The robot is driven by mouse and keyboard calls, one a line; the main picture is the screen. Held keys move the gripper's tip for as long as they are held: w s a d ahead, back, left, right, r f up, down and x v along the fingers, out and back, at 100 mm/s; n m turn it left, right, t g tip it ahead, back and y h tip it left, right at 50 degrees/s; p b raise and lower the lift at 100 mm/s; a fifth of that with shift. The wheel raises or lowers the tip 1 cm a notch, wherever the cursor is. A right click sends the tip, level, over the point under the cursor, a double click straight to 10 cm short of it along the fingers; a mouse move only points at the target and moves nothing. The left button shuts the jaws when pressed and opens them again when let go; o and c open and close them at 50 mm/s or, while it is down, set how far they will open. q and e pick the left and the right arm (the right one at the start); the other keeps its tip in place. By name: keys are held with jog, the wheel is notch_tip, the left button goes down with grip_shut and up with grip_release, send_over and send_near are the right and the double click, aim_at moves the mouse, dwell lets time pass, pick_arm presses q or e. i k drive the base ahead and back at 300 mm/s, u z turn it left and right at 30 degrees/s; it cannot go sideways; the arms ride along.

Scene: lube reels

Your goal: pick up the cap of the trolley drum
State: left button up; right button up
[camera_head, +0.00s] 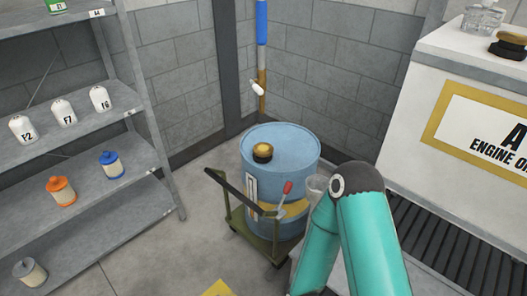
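The trolley drum (300,150) is light blue and stands upright on a green trolley (236,220). Its cap (262,152), brass-gold on top with a dark lower part, sits on the drum's top, towards the near left side. No gripper touches it. A teal arm of mine reaches up from the bottom right and bends in front of the drum's right side. Neither of my grippers shows in this view.
The trolley's dark handle bar and a red-tipped lever (287,187) stand before the drum. Left is a grey shelf (80,150) with bottles and filters. Right, a white tank (425,120) carries another dark-and-gold cap (508,46). A blue-topped hanging hose (262,25) is behind the drum.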

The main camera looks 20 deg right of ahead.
aim_at(261, 149)
jog(key=z, duration=0.05)
jog(key=i, duration=1)
jog(key=u, duration=0.05)
